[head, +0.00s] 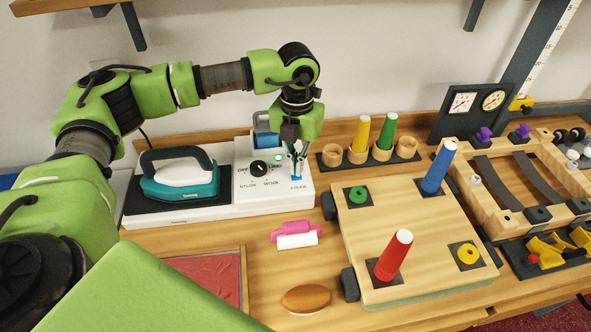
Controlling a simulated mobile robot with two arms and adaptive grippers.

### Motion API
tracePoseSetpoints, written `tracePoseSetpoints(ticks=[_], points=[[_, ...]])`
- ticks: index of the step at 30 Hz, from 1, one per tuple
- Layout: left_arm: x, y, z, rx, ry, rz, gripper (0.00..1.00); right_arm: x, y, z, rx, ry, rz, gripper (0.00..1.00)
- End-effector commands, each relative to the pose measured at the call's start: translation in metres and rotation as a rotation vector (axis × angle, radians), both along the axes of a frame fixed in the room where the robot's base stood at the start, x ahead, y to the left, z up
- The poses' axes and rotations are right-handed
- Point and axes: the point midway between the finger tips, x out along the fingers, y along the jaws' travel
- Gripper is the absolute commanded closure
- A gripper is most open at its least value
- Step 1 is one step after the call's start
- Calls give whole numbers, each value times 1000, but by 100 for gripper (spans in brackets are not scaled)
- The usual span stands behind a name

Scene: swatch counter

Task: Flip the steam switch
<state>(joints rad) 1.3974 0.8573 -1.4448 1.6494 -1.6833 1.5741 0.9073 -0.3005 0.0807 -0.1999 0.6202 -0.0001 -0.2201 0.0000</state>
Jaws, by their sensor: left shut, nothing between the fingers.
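The white steam station (222,203) stands at the back left of the counter, with a teal iron (179,178) resting on its dark pad. Its panel carries a round black dial (259,168) and, at the right, the steam switch (296,177), of which a small blue part shows beside the printed label. My left gripper (297,172) points down over the switch with its fingers shut and empty. The fingertips are at or just above the switch; I cannot tell whether they touch it. The gripper partly hides the switch, so its position is unclear. My right gripper is not in view.
A wooden board with coloured pegs (411,222) lies right of the station. Behind it is a rack of cups with cones (368,152). A pink and white lint roller (296,236), a brown oval brush (306,299) and a red tray (205,278) lie in front.

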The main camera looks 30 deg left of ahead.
Motion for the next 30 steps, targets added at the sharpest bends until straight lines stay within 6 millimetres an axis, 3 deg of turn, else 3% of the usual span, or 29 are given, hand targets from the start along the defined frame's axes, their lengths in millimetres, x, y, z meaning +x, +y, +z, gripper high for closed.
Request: tracePoseSetpoints(ticks=[18, 30], points=[[0, 0, 53, 0, -1, 0, 100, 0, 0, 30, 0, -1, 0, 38], [0, 0, 55, 0, -1, 0, 100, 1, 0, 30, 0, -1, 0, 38]])
